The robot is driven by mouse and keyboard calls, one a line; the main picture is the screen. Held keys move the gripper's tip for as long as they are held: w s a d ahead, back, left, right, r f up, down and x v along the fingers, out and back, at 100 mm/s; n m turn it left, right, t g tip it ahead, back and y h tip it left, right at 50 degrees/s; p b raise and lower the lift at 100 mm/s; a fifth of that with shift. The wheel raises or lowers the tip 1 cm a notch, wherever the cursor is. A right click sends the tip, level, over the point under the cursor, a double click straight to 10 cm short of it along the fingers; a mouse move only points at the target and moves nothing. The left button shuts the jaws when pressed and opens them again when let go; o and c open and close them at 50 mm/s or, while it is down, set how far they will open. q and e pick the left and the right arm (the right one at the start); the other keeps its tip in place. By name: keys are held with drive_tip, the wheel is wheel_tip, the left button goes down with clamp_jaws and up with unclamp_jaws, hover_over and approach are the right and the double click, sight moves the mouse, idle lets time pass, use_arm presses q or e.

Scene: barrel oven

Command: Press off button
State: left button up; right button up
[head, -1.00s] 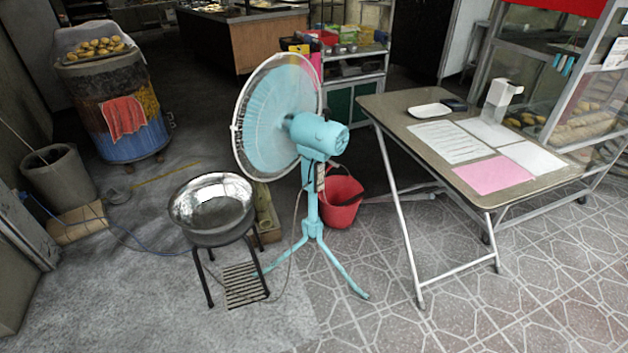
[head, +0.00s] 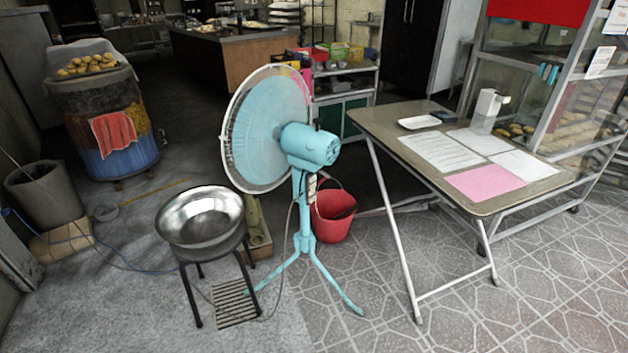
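A light blue pedestal fan (head: 312,147) stands upright in the middle of the head view, its round caged head turned to the left and its motor housing toward the right. A small control box (head: 311,187) with a pale face sits on the pole just below the motor. Individual buttons on it are too small to tell apart, so I cannot make out an off button. A cord hangs from the box toward the floor. Neither of my grippers shows in this view.
A metal bowl on a black stool (head: 200,215) stands left of the fan. A red bucket (head: 333,217) is behind its pole. A folding table (head: 405,118) with papers stands to the right. A barrel oven (head: 112,125) is at the back left. Tiled floor in front is clear.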

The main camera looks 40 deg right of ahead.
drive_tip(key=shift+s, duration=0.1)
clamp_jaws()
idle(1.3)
